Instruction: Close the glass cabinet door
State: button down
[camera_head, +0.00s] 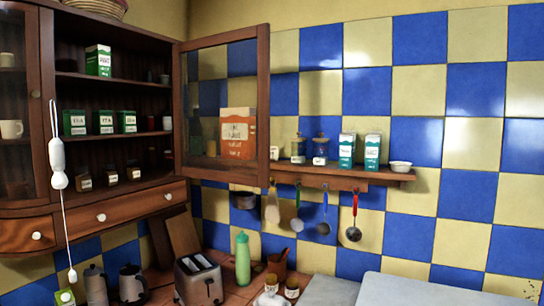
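The wooden cabinet (112,77) hangs on the wall at the left. Its right glass door (264,95) is swung wide open, with its hinge side at the cabinet's right edge and its free edge out to the right. Tiles and an orange-red box (238,133) show through the glass. The open section holds green tins (104,122), a green box (98,61) and small jars (111,174). The left glass door (46,100) appears shut. My gripper is not in view.
A wall shelf (340,178) with jars, boxes and a bowl is right of the open door; utensils hang below. A toaster (199,280), green bottle (242,258) and pots stand on the counter below. A white corded object (57,160) hangs before the cabinet's left part.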

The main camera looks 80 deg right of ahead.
aim_at(262, 32)
jog(key=u, duration=0.05)
jog(key=k, duration=0.65)
jog(key=z, duration=1.95)
